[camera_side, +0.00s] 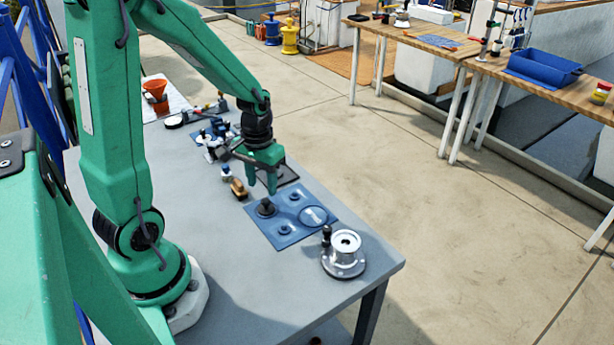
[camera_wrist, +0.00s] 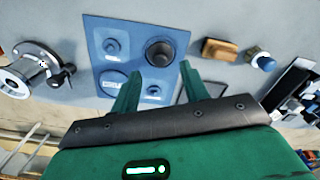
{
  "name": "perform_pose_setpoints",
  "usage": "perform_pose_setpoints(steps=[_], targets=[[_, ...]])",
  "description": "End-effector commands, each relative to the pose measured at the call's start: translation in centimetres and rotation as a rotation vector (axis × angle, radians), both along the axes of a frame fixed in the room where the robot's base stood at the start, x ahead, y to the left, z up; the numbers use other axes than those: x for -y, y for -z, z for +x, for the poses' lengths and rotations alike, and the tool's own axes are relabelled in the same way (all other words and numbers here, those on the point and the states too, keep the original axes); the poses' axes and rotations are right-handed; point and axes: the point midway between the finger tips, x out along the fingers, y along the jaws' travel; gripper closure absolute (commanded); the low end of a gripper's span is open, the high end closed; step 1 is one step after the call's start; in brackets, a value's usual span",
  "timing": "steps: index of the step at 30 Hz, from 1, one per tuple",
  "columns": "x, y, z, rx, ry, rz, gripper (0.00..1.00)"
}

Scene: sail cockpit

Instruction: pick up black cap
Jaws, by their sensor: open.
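The black cap (camera_side: 266,208) sits on a blue panel (camera_side: 318,231) on the grey table. In the wrist view the cap (camera_wrist: 159,52) is a dark round piece near the upper right corner of the blue panel (camera_wrist: 135,35). My gripper (camera_side: 262,187) is above the panel, close over the cap, with its green fingers pointing down. In the wrist view my gripper (camera_wrist: 159,71) has its two fingers spread apart with nothing between them. The cap appears just beyond the fingertips, roughly centred between them. The exact height gap is hard to tell.
A silver winch (camera_side: 345,254) stands at the table's front right. A wooden-backed brush or block (camera_side: 239,188) lies left of the panel. The grey table (camera_side: 215,250) is clear toward my base.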

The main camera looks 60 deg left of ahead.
Motion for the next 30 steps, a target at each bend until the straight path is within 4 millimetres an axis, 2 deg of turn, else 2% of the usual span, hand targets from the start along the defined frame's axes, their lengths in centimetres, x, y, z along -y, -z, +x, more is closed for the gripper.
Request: perform_pose_setpoints(steps=[8,21,30], targets=[[0.0,0.5,0.1,0.000,0.000,0.000,0.55],[-0.1,4.4,0.3,-0.002,0.000,-0.001,0.55],[-0.1,5.2,0.3,0.001,0.000,0.000,0.55]])
